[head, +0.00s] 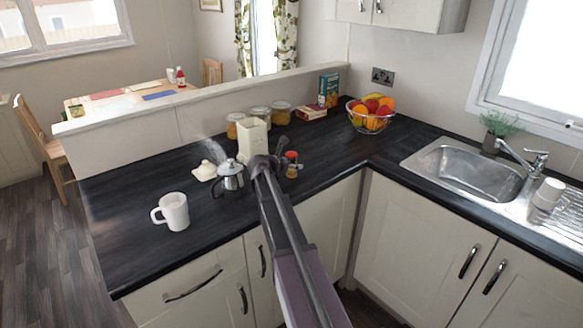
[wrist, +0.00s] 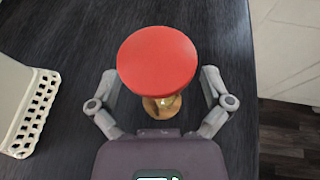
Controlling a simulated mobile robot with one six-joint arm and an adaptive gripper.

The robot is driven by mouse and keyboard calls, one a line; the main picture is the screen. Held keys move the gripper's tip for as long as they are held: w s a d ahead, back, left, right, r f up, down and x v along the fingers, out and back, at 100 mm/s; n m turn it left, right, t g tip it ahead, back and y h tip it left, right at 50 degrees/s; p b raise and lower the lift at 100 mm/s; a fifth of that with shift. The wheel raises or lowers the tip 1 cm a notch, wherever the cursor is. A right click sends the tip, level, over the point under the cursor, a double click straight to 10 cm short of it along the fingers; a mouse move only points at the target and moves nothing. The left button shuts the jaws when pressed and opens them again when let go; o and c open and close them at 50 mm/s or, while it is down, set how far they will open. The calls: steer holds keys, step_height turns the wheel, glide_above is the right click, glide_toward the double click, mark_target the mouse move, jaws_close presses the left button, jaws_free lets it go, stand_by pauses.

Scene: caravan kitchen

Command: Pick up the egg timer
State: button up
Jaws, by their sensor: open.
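The egg timer (wrist: 157,62) has a round red top, with a brassy, glassy body partly showing below it in the wrist view. It stands on the dark worktop, and in the head view its red top (head: 291,156) shows just right of my gripper. My gripper (wrist: 160,80) is open, with one finger on each side of the egg timer and a gap visible at both sides. The lower part of the timer is mostly hidden under its top. In the head view my arm covers part of the area around it.
A steel teapot (head: 230,176), a white mug (head: 174,211) and a cream lid-like piece (head: 204,171) stand left of my gripper. A cream container (head: 251,138) and several jars stand behind. A fruit bowl (head: 371,117) is at the back right. A pale perforated thing (wrist: 30,115) is left in the wrist view.

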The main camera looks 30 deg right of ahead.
stand_by(0.4)
steer(key=c, duration=1.3)
steer(key=shift+r, duration=0.15)
step_height(320, 180, up, 3)
steer(key=p, duration=0.3)
steer(key=s+a, duration=0.2)
steer(key=s, duration=0.3)
steer(key=s+a+r+p, duration=0.1)
steer(key=s+a, duration=0.1)
steer(key=s, duration=0.2)
steer(key=s+a+p, duration=0.1)
steer(key=s+a, duration=0.1)
steer(key=s, duration=0.3)
steer(key=shift+s+a+r, duration=0.15)
steer(key=shift+s+r, duration=0.2)
step_height(320, 180, up, 6)
steer(key=p, duration=0.6)
